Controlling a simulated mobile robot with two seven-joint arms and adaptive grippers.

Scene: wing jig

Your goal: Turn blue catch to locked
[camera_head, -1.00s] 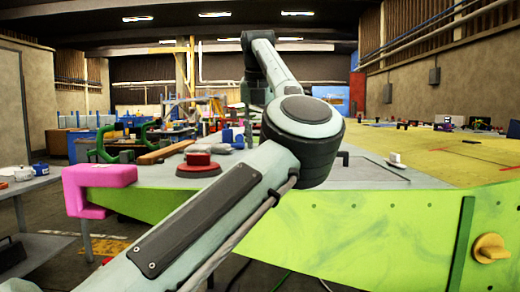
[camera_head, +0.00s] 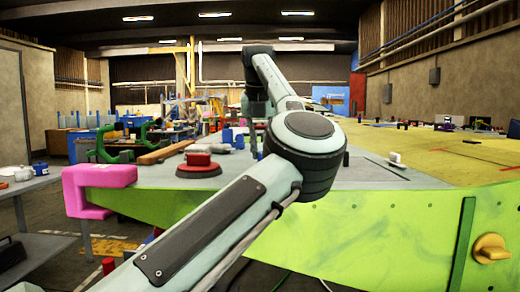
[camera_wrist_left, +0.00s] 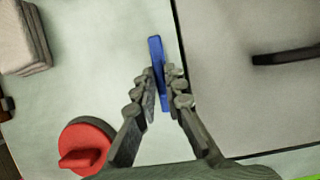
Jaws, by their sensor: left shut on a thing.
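The blue catch (camera_wrist_left: 157,62) is a narrow blue bar in the left wrist view, lying nearly along the picture's vertical, its top leaning slightly left. My left gripper (camera_wrist_left: 163,92) is shut on the blue catch, with a finger on each side of it. The far end of the bar sticks out past the fingertips. In the head view my left arm reaches over the bench, and the gripper and catch are too small and partly hidden to make out well. My right gripper is in neither view.
A red knob on a round base (camera_head: 199,166) stands on the bench left of my arm; it also shows in the left wrist view (camera_wrist_left: 84,146). A pink clamp (camera_head: 98,182) grips the bench corner. A dark handle (camera_wrist_left: 286,56) lies on the panel at right.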

